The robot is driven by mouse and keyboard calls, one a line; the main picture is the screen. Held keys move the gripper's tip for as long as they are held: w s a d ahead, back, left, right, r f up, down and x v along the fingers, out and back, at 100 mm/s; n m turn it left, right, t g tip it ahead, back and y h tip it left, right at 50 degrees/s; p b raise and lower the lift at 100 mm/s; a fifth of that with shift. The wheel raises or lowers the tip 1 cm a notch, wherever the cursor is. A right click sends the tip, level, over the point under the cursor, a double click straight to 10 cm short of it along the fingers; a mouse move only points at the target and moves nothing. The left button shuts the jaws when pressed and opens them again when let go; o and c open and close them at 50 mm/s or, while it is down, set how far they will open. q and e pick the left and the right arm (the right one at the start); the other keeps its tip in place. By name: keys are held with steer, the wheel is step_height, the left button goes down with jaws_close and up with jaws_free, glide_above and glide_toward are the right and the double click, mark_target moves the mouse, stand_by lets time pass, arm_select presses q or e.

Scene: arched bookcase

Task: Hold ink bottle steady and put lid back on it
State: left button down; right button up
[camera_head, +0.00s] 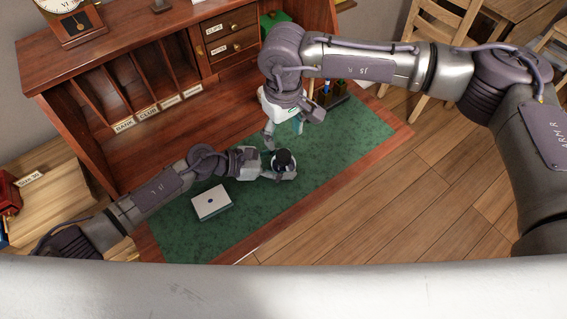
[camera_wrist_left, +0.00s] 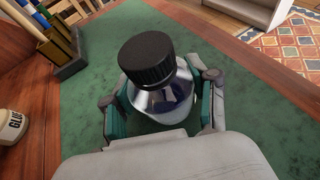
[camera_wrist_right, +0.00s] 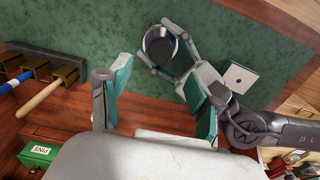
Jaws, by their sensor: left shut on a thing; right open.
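The ink bottle (camera_wrist_left: 165,108), clear glass with dark ink, stands on the green desk mat (camera_head: 335,130). My left gripper (camera_head: 286,175) is shut around its sides. The ribbed black lid (camera_wrist_left: 147,58) sits on top of the bottle; whether it is tight I cannot tell. The lid also shows dark and round in the head view (camera_head: 283,158) and from above in the right wrist view (camera_wrist_right: 160,44). My right gripper (camera_head: 284,132) is open and empty, above the mat and behind the bottle, apart from the lid. Its fingers (camera_wrist_right: 155,85) have nothing between them.
A small white box (camera_head: 212,203) lies on the mat left of the bottle. A holder with several brushes (camera_wrist_left: 62,55) stands at the mat's edge, and a glue jar (camera_wrist_left: 12,128) shows nearby. The bookcase compartments (camera_head: 120,95) rise behind.

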mark_target(283, 155)
step_height(283, 155, down, 8)
steer(key=shift+r, duration=0.15)
stand_by(0.4)
